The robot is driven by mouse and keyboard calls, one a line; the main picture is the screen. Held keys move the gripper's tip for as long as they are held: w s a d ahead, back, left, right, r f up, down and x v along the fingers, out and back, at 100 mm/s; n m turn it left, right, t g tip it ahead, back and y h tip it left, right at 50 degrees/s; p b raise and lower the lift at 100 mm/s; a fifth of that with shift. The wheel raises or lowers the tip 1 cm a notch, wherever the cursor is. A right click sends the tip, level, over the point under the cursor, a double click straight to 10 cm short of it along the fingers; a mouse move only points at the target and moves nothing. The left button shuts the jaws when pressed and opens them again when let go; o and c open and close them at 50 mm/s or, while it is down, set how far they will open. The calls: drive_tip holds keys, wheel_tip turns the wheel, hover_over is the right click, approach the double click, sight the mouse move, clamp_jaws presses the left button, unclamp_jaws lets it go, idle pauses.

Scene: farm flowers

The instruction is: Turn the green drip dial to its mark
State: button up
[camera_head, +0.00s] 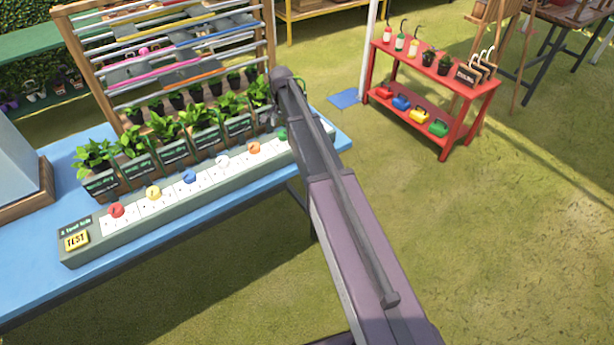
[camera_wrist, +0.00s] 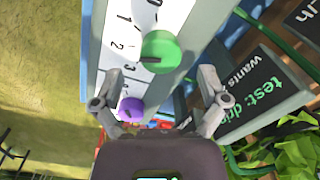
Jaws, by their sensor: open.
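The green dial (camera_wrist: 160,52) sits on a white scale plate (camera_wrist: 118,48) with printed numbers, of which 0, 1, 2 and 3 show beside dials. In the head view a bit of the green dial (camera_head: 281,135) shows at the right end of the grey dial box (camera_head: 130,232), beside my arm. My gripper (camera_wrist: 160,71) is open, with one finger to each side of the green dial and nothing held. Whether the fingers touch it I cannot tell. The dial's exact setting and its mark are unclear. My arm hides most of the gripper in the head view.
A purple dial (camera_wrist: 131,109) is close to the left finger. A black sign (camera_wrist: 265,90) and leafy plants (camera_wrist: 285,150) are near the right finger. Red (camera_head: 116,211), yellow (camera_head: 153,193), blue (camera_head: 189,177), white and orange dials line the box on the blue table (camera_head: 30,285).

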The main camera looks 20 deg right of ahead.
sight(284, 133)
drive_tip(key=shift+r+p, duration=5.55)
drive_tip(key=shift+r, duration=0.3)
drive_tip(key=s+f+n+b, duration=0.4)
drive_tip(key=s, duration=1)
drive_tip(key=s+f+n+b, duration=0.3)
drive_tip(key=s+n, duration=0.2)
drive_tip(key=s, duration=1)
drive_tip(key=shift+s+f+b, duration=0.2)
drive_tip(key=shift+f+b, duration=0.15)
drive_tip(key=shift+a, duration=0.1)
drive_tip(key=c, duration=0.5)
drive_tip(key=shift+a, duration=0.1)
